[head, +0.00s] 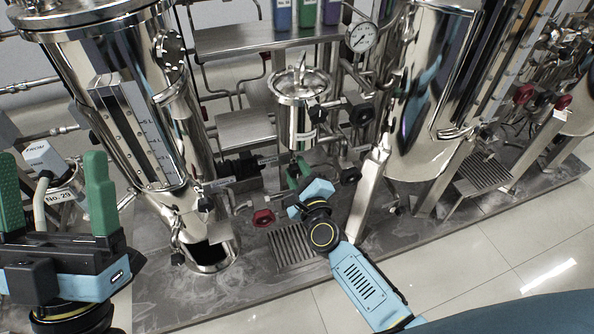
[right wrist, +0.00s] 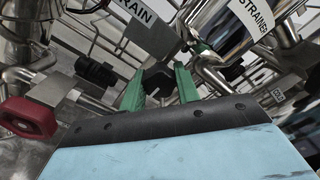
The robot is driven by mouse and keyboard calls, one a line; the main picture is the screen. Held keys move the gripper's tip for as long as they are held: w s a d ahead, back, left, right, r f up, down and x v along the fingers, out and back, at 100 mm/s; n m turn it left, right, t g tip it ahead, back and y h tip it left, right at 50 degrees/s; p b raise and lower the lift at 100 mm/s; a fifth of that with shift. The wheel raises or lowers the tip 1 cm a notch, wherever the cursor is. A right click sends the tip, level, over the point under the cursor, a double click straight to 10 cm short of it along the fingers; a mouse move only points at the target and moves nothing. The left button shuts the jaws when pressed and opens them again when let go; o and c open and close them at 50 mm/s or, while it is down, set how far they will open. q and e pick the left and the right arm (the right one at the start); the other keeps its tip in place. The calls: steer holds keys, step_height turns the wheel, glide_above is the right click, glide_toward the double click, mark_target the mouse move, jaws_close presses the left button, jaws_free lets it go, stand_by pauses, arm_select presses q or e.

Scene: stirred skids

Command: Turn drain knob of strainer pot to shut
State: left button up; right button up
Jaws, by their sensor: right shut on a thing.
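The strainer pot (head: 299,128) is a small shiny steel vessel at mid picture in the head view. Its lettered side (right wrist: 228,28) shows at the top of the right wrist view. The drain knob (right wrist: 158,80) is black, below a "DRAIN" label (right wrist: 138,17). My right gripper (right wrist: 159,88) has its green fingers on either side of this knob and is shut on it. In the head view my right gripper (head: 297,172) is just below the pot and hides the knob. My left gripper (head: 56,192) is open and empty at the far left.
A red knob (head: 263,218) sits left of my right gripper; it also shows in the right wrist view (right wrist: 28,117). Large steel tanks stand left (head: 120,110) and right (head: 425,100). Pipes and black valves crowd around the pot. The tiled floor (head: 500,265) at front right is clear.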

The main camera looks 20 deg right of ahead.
steer(key=o, duration=1)
steer(key=shift+c, duration=0.2)
steer(key=shift+s, duration=0.55)
arm_select(q)
steer(key=w+f+g+p, duration=0.1)
steer(key=g, duration=0.1)
steer(key=w+d+f+g+y+p, duration=0.1)
steer(key=w+g+p, duration=0.1)
steer(key=shift+w+f, duration=0.1)
steer(key=shift+f, duration=0.05)
arm_select(e)
steer(key=s, duration=1.2)
steer(key=shift+s+d, duration=0.15)
steer(key=shift+d, duration=0.1)
